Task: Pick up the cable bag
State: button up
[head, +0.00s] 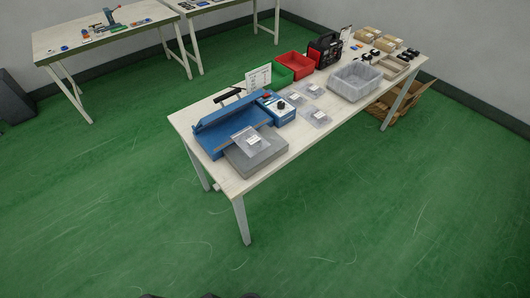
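Several clear plastic bags with white labels are in the head view. One bag (253,142) lies on the grey platform at the front of a blue machine, near the table's near left end. Other bags lie flat on the tabletop behind it, to the right of the machine: one (319,118) nearest the front edge, one (294,98) by the machine, and one (314,89) farther back. Their contents and label text are too small to read, so I cannot tell which is the cable bag. My gripper is not in view.
The long table (215,183) also bears the blue machine (212,134), a translucent bin (355,83), a red bin (294,66) and a black-and-red device (325,51). A cardboard box (402,103) stands under its far end. Green floor (330,220) before the table is clear.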

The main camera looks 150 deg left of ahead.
aim_at(253, 144)
jog(key=z, duration=2.45)
jog(key=k, duration=3)
jog(key=z, duration=1.75)
